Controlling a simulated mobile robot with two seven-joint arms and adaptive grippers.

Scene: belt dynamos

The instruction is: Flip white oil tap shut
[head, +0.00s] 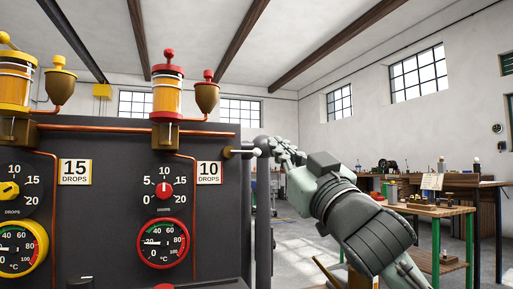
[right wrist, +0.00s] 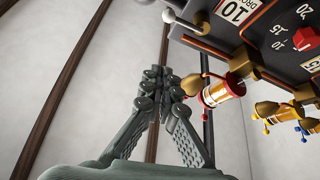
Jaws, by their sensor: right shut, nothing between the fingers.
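The white oil tap (head: 232,152) sits at the right end of the copper pipe, by the panel's upper right edge. Its brass body carries a short lever that sticks out sideways to the right and ends in a white ball. The white ball of the tap (right wrist: 169,16) also shows at the top of the right wrist view. My right gripper (head: 266,146) is shut and empty, with its fingertips close by the white ball in the head view. In the right wrist view the closed fingertips (right wrist: 165,82) are apart from the ball in the picture. Contact cannot be told.
The dark panel (head: 110,150) bears a red oiler (head: 167,92), a yellow oiler (head: 15,80), dials and a red-rimmed gauge (head: 163,243). The copper pipe (head: 100,129) runs along its top. A workbench (head: 440,209) stands at the back right.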

